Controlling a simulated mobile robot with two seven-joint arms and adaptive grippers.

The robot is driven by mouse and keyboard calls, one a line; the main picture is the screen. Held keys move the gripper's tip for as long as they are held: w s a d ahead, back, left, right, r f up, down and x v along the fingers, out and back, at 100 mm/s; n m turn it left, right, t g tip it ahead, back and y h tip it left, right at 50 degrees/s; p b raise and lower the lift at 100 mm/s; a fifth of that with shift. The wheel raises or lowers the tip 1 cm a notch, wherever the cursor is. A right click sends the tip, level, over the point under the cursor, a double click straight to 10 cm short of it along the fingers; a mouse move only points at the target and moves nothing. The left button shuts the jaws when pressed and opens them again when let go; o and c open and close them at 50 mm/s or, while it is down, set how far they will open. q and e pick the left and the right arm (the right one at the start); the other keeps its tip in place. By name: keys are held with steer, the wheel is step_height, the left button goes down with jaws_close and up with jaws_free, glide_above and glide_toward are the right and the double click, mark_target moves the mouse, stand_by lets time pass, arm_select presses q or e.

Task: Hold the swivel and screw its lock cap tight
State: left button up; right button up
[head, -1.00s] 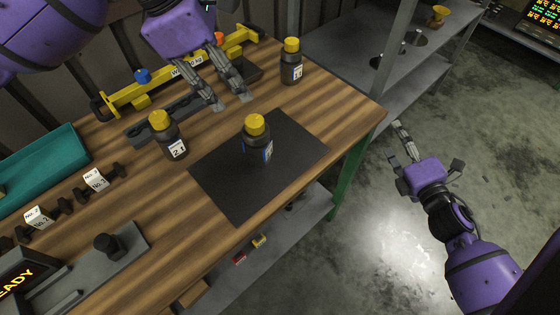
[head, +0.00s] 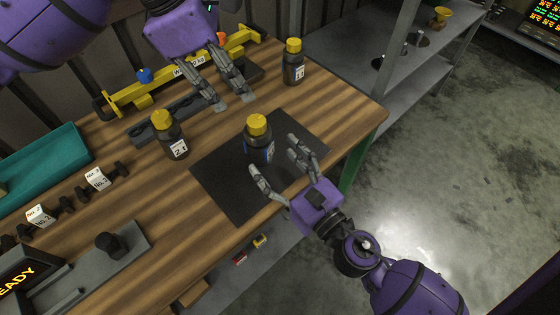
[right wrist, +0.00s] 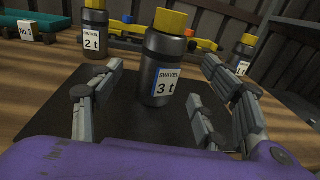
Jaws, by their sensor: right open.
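The dark swivel with a yellow lock cap (head: 257,123) stands upright on the black mat (head: 235,200). In the right wrist view its label on the swivel (right wrist: 160,75) reads "SWIVEL 3 t", and the cap sits on its top. My right gripper (head: 273,157) is open in front of the swivel, its fingers spread to either side in the right wrist view; I see no clear contact. My left gripper (head: 233,102) is above the table behind the mat, fingers apart and empty.
A 2 t swivel (head: 170,138) stands left of the mat and another capped swivel (head: 293,65) at the back right. A yellow frame (head: 130,97) and grey rack lie behind. A teal tray (head: 45,165) and small weights are at left.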

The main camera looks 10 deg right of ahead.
mark_target(259, 141)
steer(key=shift+x, duration=3.6)
steer(key=c, duration=1.7)
